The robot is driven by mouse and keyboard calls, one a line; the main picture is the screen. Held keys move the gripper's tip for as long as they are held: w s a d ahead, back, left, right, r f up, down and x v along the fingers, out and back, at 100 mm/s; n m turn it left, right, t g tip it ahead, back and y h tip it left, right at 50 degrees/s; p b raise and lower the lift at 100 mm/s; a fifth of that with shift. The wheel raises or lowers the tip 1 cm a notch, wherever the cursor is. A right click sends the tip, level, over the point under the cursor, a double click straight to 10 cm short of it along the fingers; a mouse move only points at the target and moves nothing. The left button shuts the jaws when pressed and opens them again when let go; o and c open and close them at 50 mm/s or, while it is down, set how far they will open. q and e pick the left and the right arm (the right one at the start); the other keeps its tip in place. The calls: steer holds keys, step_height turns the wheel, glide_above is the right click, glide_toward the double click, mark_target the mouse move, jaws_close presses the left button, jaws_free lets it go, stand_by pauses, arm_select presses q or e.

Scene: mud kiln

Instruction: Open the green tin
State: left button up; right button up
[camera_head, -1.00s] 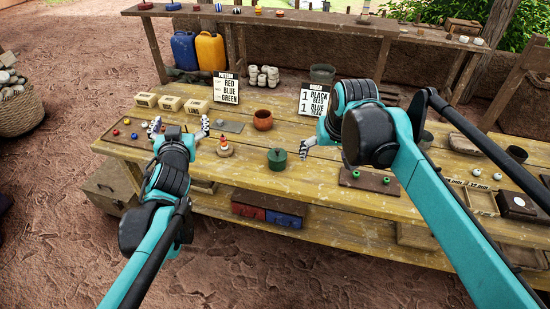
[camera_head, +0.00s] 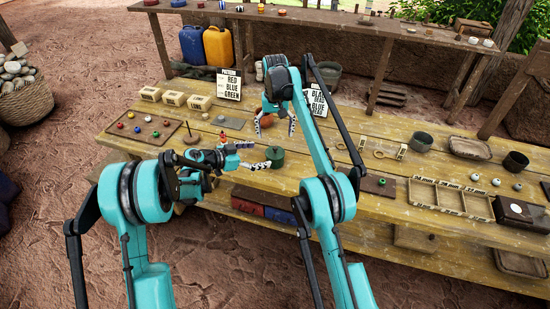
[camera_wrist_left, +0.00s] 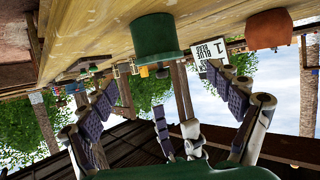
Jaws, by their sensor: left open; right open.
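The green tin (camera_head: 275,157) stands upright near the front edge of the wooden table, with a small knob on top. In the left wrist view the tin (camera_wrist_left: 157,40) appears inverted, just beyond the spread fingers. My left gripper (camera_head: 256,154) is open and empty, close beside the tin on its left, fingers pointing toward it. Whether a finger touches it I cannot tell. My right gripper (camera_head: 275,128) is open, fingers pointing down, above and behind the tin, in front of the clay pot (camera_head: 267,119). The right gripper partly hides that pot.
A bead board (camera_head: 139,126) lies further left. The order sign (camera_head: 319,101) is partly hidden by my right arm. A divided tray (camera_head: 450,198) lies at the right.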

mark_target(274, 153)
arm_select(q)
steer(key=x, duration=0.7)
steer(key=shift+w+d+f, duration=0.1)
steer(key=shift+d, duration=0.15)
steer(key=c, duration=1.8)
steer(key=o, duration=1.7)
